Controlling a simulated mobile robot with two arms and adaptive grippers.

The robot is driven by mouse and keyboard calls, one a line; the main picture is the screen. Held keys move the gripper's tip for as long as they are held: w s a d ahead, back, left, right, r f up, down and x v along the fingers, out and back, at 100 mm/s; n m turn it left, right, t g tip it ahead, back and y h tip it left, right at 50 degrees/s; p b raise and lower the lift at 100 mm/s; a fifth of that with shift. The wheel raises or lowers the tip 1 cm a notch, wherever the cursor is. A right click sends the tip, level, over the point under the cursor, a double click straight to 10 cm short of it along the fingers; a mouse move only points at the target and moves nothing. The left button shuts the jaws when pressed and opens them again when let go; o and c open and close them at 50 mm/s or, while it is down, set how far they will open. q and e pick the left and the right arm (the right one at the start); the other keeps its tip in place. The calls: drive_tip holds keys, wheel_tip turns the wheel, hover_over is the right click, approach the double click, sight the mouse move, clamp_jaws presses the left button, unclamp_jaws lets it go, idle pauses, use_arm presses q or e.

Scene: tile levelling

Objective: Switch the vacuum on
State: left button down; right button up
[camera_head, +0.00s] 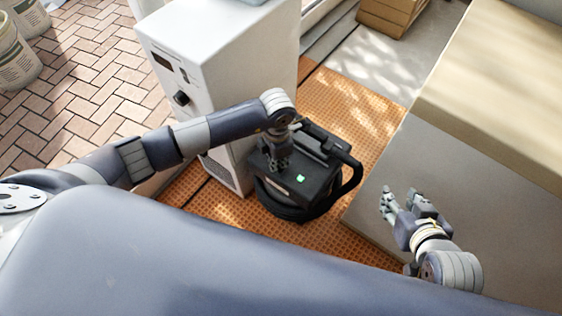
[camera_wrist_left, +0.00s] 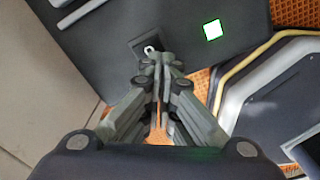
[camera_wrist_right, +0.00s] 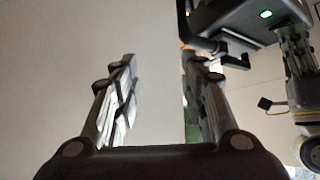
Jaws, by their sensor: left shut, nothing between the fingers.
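The black vacuum (camera_head: 322,184) stands on the orange floor mat. A green light (camera_head: 301,178) glows on its top; the light also shows in the left wrist view (camera_wrist_left: 212,30). A small metal toggle switch (camera_wrist_left: 150,50) sits on a dark plate on the same top. My left gripper (camera_head: 279,166) is shut and empty, pointing down at the vacuum's top. In the left wrist view its fingertips (camera_wrist_left: 160,62) are right at the switch; I cannot tell whether they touch it. My right gripper (camera_head: 402,196) is open and empty, to the right of the vacuum; its spread fingers show in the right wrist view (camera_wrist_right: 160,75).
A white cabinet (camera_head: 240,60) with a knob stands behind and left of the vacuum. A grey slab (camera_head: 480,190) lies to the right, below my right gripper. Buckets (camera_head: 15,60) stand far left and a cardboard box (camera_head: 392,14) at the back.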

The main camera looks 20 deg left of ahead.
use_arm(q)
drive_tip(key=shift+r+p, duration=0.3)
drive_tip(key=shift+r, duration=0.5)
drive_tip(key=shift+r+p, duration=1.15)
drive_tip(key=shift+p, duration=0.05)
drive_tip(key=shift+r+p, duration=0.35)
drive_tip(key=shift+r, duration=0.05)
drive_tip(key=shift+r+p, duration=0.55)
drive_tip(key=shift+r, duration=0.2)
use_arm(e)
drive_tip(key=s+d+f+g, duration=0.1)
drive_tip(key=s+f+g, duration=0.1)
drive_tip(key=s, duration=0.3)
drive_tip(key=s+d+f+g+h, duration=0.1)
drive_tip(key=s+d+f+g, duration=0.1)
drive_tip(key=s+f+g, duration=0.1)
drive_tip(key=shift+s+g, duration=0.4)
drive_tip(key=shift+s, duration=0.45)
drive_tip(key=shift+d, duration=0.1)
